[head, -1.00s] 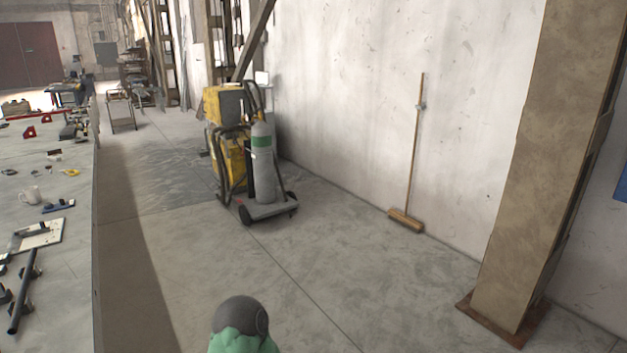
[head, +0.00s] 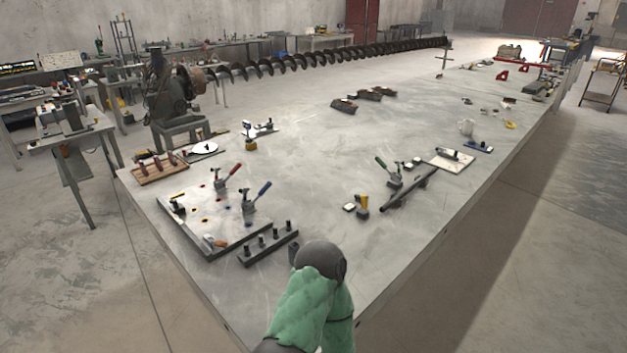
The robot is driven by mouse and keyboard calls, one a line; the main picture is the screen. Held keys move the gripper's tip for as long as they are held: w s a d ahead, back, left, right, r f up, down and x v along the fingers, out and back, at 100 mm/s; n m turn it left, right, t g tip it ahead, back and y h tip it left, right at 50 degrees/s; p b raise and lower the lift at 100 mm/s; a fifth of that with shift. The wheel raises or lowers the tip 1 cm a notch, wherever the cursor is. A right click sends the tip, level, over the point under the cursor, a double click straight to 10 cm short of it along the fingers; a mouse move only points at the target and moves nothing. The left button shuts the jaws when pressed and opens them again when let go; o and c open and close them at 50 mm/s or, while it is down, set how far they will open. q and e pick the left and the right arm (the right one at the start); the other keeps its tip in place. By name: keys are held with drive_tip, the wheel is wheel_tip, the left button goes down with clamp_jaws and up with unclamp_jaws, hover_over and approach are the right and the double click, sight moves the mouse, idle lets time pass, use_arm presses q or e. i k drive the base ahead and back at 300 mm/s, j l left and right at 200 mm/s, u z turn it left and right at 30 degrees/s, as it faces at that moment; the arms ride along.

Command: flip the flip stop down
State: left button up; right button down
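I cannot single out the flip stop with certainty in the head view. A grey fixture plate (head: 190,233) lies at the near left corner of the large table. It carries a red-handled toggle clamp (head: 222,182), a blue-handled toggle clamp (head: 252,200) and a small orange-brown piece (head: 216,242) near its front edge. One of my arms, in a green sleeve with a dark round joint, reaches up from the bottom centre, to the right of the plate. I make out no gripper fingers; anything beyond the joint is hidden.
A dark bar with several pegs (head: 268,247) lies beside the plate. A wooden rack (head: 158,170) is behind it. A third clamp (head: 389,173) and a dark rod (head: 409,189) lie to the right. The table (head: 310,175) is bare in its middle.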

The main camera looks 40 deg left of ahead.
sight(362, 197)
drive_tip(key=i+l+u, duration=0.1)
drive_tip(key=u, duration=0.3)
drive_tip(key=i+l+u, duration=0.15)
drive_tip(key=u, duration=0.3)
drive_tip(key=i+l+u, duration=0.15)
drive_tip(key=u, duration=0.25)
drive_tip(key=i+l+u, duration=0.1)
drive_tip(key=l+u, duration=0.45)
drive_tip(key=u, duration=0.3)
drive_tip(key=i+l+u, duration=0.1)
drive_tip(key=l+u, duration=0.2)
drive_tip(key=l, duration=0.15)
drive_tip(key=l+u, duration=0.25)
drive_tip(key=l, duration=0.25)
